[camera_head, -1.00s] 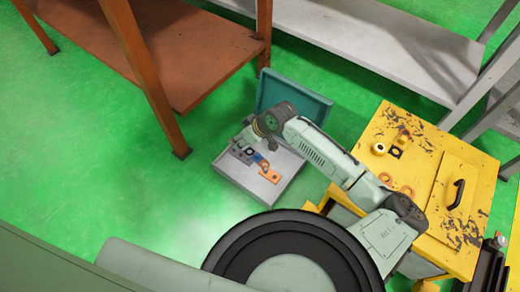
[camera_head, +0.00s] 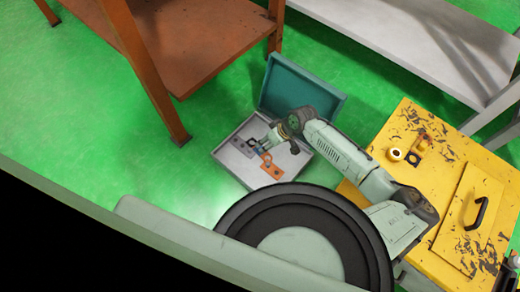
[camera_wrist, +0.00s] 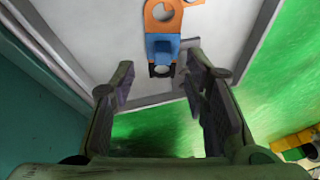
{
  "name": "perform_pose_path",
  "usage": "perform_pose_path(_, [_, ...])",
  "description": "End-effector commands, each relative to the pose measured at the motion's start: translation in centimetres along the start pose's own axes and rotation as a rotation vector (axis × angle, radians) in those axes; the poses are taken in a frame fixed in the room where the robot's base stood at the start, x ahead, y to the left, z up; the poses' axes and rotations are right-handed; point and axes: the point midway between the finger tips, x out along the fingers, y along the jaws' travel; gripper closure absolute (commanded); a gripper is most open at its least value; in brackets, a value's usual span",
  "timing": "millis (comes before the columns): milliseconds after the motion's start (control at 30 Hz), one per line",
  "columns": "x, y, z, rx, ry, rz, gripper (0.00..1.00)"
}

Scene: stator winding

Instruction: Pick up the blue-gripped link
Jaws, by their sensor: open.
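The blue-gripped link (camera_wrist: 163,45) lies on the pale floor of the open case in the wrist view. It has an orange ring end, a blue middle and a black end pointing toward my gripper. In the head view its orange part (camera_head: 268,166) shows beside my gripper (camera_head: 271,141), which hides some of the case's contents. In the wrist view my gripper (camera_wrist: 159,78) is open and empty. Its two fingers stand to either side of the link's line, with the black end just ahead of the fingertips. I cannot tell the height gap.
The grey case (camera_head: 232,170) has a raised teal lid (camera_head: 300,85) behind it. A small grey part (camera_wrist: 186,72) lies by the right finger. A yellow cabinet (camera_head: 440,150) stands right, an orange-brown shelf (camera_head: 200,50) upper left. Green floor is clear at left.

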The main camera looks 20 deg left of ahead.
Motion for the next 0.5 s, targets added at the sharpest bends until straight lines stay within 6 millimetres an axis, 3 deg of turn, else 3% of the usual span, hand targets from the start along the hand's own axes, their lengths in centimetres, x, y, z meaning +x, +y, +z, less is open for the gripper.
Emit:
perform_pose_path(233, [3.9, -0.4, -0.2, -0.001, -0.002, -0.001, 0.58])
perform_pose_path(500, [4.2, -0.4, -0.3, 0.000, 0.001, 0.000, 0.58])
